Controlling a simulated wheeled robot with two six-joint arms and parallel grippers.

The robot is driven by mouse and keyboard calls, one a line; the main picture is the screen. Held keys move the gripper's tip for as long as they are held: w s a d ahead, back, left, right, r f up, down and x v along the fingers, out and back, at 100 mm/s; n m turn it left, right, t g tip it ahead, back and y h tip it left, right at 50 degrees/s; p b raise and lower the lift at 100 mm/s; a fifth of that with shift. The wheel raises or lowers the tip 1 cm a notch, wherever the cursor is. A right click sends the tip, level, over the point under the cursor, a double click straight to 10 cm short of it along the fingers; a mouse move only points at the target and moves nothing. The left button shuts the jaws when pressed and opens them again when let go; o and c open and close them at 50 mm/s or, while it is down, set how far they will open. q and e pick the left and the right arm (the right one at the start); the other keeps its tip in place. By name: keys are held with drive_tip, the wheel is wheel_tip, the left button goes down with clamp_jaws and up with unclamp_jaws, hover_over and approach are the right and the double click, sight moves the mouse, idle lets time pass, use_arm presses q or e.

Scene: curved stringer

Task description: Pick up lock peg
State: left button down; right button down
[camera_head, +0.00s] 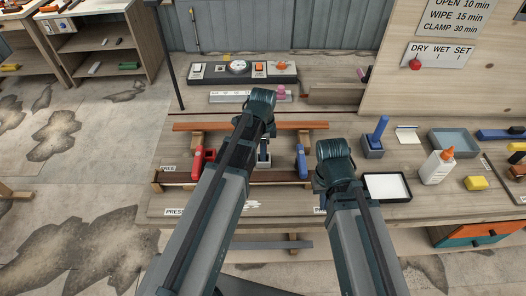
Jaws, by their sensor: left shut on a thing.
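My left gripper (267,128) is over the middle of the bench, pointing down and mostly hidden by its own dark wrist. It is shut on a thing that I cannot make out. A pink peg-like piece (282,91) stands at the pale slotted strip (238,97), just right of my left wrist. Another pink piece (365,75) stands at the wooden block further right. I cannot tell which piece is the lock peg. My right gripper (325,185) is over the bench front, left of the white-topped tray, its fingers hidden by its wrist.
A reddish wooden strip (205,126) crosses the bench, with a red clamp (198,163) and a blue clamp (301,161) in front. A blue-handled tool (378,135), a grey tray (455,141) and a glue bottle (436,168) stand to the right.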

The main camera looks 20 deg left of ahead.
use_arm(q)
wheel_tip(320, 180, up, 10)
drive_tip(key=p, duration=0.9)
drive_tip(key=shift+f+p, duration=0.1)
drive_tip(key=shift+p, duration=0.2)
drive_tip(key=shift+a, duration=0.1)
